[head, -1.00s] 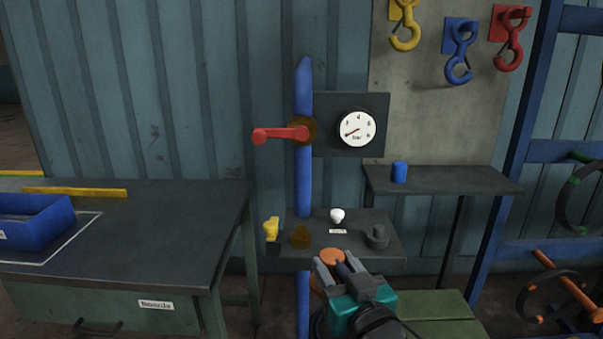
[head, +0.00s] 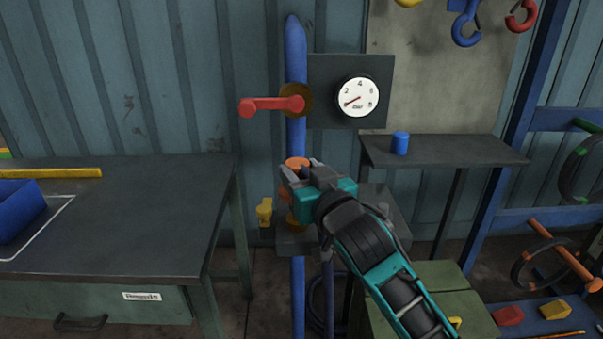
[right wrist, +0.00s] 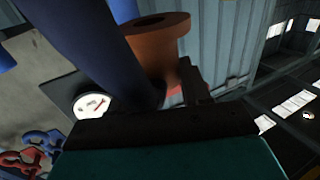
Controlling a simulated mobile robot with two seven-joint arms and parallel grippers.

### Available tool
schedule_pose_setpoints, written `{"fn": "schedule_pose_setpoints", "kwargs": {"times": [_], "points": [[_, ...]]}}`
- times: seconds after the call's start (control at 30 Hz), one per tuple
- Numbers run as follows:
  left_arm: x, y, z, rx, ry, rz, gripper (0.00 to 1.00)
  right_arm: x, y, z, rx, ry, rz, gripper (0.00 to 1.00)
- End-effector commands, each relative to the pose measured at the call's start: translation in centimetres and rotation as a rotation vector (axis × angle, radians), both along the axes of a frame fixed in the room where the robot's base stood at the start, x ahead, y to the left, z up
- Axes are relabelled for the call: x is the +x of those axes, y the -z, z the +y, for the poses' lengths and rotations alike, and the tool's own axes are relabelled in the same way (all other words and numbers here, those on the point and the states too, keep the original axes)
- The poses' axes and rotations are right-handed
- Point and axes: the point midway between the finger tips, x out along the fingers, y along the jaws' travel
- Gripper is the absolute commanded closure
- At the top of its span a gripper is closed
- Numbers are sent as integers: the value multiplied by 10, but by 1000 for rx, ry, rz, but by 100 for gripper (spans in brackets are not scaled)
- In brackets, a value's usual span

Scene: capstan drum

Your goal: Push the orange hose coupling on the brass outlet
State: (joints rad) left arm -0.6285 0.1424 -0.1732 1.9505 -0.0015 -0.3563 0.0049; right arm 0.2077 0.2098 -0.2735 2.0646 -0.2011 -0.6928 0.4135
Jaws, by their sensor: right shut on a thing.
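The orange hose coupling (head: 297,163) is held between the fingers of my right gripper (head: 299,178), in front of the blue pipe. In the right wrist view the coupling (right wrist: 155,42) stands beside the thick dark blue hose (right wrist: 105,50), with the dark finger (right wrist: 195,85) against it. The brass outlet (head: 293,221) sits on the small grey shelf below the coupling and is largely hidden by my gripper. The coupling appears above the outlet and apart from it; their exact alignment cannot be told. My left gripper is not in view.
A red valve lever (head: 272,104) and a gauge (head: 357,97) are above on the wall. A yellow fitting (head: 264,211) is on the left of the small shelf (head: 290,241). A workbench (head: 130,215) stands left, and a side shelf with a blue cup (head: 400,143) right.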

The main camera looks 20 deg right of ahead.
Motion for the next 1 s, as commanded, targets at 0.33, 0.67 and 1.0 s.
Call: {"fn": "schedule_pose_setpoints", "kwargs": {"times": [0.33,0.67,1.0], "points": [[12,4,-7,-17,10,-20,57,0,18,0,-1,-1,-4,98],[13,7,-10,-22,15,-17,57,0,34,0,0,0,-4,98],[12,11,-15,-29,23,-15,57,0,49,0,0,1,-4,98]]}}
